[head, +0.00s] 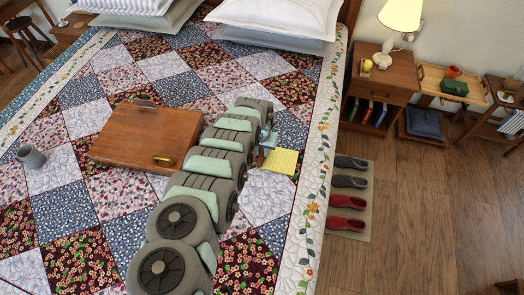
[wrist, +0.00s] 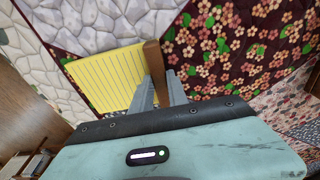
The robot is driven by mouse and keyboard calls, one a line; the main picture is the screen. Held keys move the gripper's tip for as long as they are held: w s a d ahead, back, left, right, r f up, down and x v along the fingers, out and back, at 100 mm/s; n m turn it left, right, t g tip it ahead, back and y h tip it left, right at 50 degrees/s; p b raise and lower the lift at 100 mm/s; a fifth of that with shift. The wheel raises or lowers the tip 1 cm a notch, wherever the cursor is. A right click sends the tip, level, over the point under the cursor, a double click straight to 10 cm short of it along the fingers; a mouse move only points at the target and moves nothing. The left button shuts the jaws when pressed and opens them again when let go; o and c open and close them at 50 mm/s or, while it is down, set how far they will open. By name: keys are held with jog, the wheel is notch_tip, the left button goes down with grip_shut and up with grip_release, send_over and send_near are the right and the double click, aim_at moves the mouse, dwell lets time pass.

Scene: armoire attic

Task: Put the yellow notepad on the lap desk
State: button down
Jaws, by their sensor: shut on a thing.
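The yellow notepad (head: 281,161) has a lined page and shows over the quilted bed, right of the brown wooden lap desk (head: 140,130). In the wrist view the notepad (wrist: 108,78) has a brown strip (wrist: 154,65) at its right edge, between my gripper's grey fingers (wrist: 160,92). My gripper (head: 264,152) is shut on the notepad at this strip. I cannot tell whether the notepad touches the quilt. The lap desk has a brass-coloured handle on its near side, and its top looks clear apart from a grey piece at the far edge.
My arm lies between the lap desk and the notepad in the head view. A grey mug (head: 31,156) stands left of the lap desk. White pillows (head: 280,15) lie at the bed's head. A nightstand (head: 380,75) with a lamp (head: 400,16) stands right of the bed.

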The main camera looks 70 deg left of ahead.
jog(key=c, duration=1.3)
grip_release()
notch_tip(320, 180, up, 12)
jog(key=s+d, duration=0.1)
jog(key=shift+r+b, duration=0.15)
jog(key=shift+b, duration=0.2)
jog(key=shift+d, duration=0.1)
